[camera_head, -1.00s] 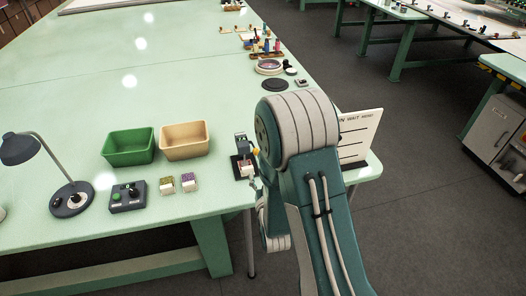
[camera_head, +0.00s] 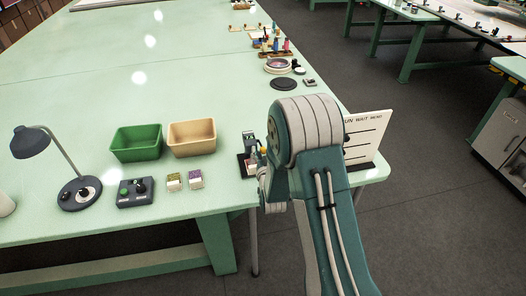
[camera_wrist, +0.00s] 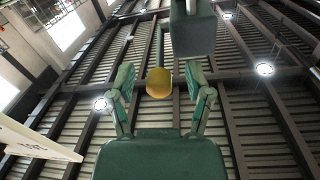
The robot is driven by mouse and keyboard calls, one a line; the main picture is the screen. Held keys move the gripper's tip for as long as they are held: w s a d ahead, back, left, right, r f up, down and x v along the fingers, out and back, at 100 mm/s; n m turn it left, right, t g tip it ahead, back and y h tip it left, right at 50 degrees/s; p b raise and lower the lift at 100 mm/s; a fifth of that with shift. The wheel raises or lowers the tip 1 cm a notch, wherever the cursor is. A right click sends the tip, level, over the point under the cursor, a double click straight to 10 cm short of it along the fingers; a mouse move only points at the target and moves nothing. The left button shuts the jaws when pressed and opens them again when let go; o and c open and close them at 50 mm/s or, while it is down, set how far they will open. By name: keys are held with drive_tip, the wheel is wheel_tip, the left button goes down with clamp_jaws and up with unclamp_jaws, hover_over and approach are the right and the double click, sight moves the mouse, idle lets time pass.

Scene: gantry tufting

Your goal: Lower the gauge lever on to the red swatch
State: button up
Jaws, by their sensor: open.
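The gauge (camera_head: 248,145) is a small dark grey device at the table's right edge, largely beside my arm. Its lever ends in a yellow knob (camera_head: 264,150). The wrist view looks up towards the ceiling and shows the yellow knob (camera_wrist: 159,83) with a grey-green block of the gauge (camera_wrist: 192,32) above it. My gripper (camera_wrist: 160,88) is open, its two fingers on either side of the knob with gaps visible. In the head view my gripper is mostly hidden by my arm. The red swatch is too small and covered to make out clearly.
A green bin (camera_head: 137,143) and a tan bin (camera_head: 191,138) stand left of the gauge. Two small swatch blocks (camera_head: 185,180), a control box (camera_head: 135,192) and a lamp (camera_head: 78,192) are nearer the front. A white board (camera_head: 367,138) stands right of my arm.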

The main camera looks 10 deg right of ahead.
clamp_jaws()
drive_tip(key=shift+r, duration=0.2)
drive_tip(key=shift+w+r+g, duration=0.15)
drive_tip(key=shift+r+g, duration=0.15)
drive_tip(key=shift+g, duration=0.2)
drive_tip(key=shift+w+r+g, duration=0.15)
drive_tip(key=shift+r+g, duration=0.25)
drive_tip(key=shift+g, duration=0.4)
